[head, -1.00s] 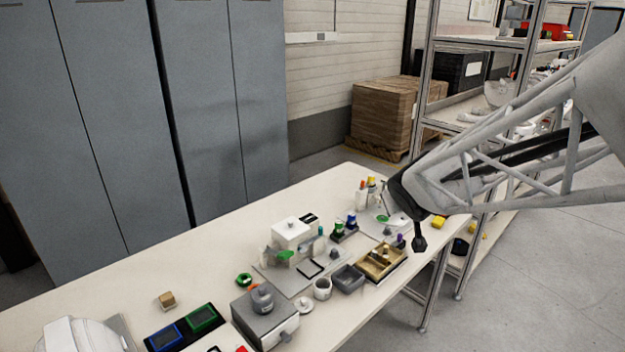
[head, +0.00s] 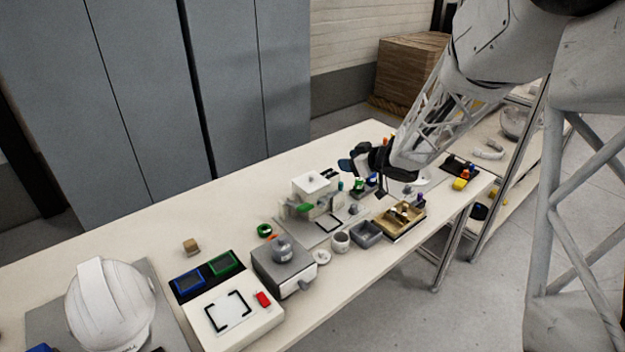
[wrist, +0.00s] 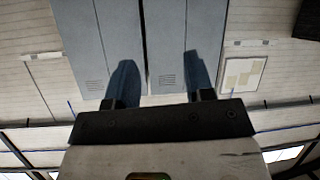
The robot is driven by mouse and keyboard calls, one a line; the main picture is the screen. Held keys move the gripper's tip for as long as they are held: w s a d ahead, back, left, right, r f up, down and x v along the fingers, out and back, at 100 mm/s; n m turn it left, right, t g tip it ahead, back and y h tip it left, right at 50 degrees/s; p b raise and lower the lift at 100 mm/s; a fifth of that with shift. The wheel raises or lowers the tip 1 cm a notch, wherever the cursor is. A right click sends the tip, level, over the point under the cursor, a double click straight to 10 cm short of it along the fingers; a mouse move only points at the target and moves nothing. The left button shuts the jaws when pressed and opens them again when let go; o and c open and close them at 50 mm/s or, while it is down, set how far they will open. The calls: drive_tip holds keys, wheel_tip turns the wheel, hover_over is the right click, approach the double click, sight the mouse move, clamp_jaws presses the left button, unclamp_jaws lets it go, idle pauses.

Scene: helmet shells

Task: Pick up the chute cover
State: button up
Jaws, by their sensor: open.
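My gripper (head: 350,164) is above the far right part of the table, behind and to the right of a white box-shaped unit (head: 312,201). In the wrist view its two blue fingers (wrist: 158,66) stand apart with nothing between them, facing the lockers and wall. The white unit has a flat white top with a small knob (head: 314,177) and a green piece (head: 299,209) at its front left. I cannot tell for sure which part is the chute cover; the knobbed top may be it. No table object shows in the wrist view.
Close to the unit are a grey box with a round-topped part (head: 283,262), a white cup (head: 341,241), a dark grey bin (head: 366,235) and a wooden tray (head: 417,224). A white helmet (head: 110,300) is front left. The table's back left is mostly clear.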

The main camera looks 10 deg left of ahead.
sight(311, 174)
drive_tip(key=a+f+n+g+y, duration=0.2)
drive_tip(key=a+f+g, duration=0.1)
drive_tip(key=f, duration=0.2)
drive_tip(key=shift+a+y, duration=0.3)
drive_tip(key=shift+a, duration=0.05)
drive_tip(key=shift+x, duration=1.3)
drive_tip(key=shift+x, duration=2.6)
drive_tip(key=shift+r, duration=0.1)
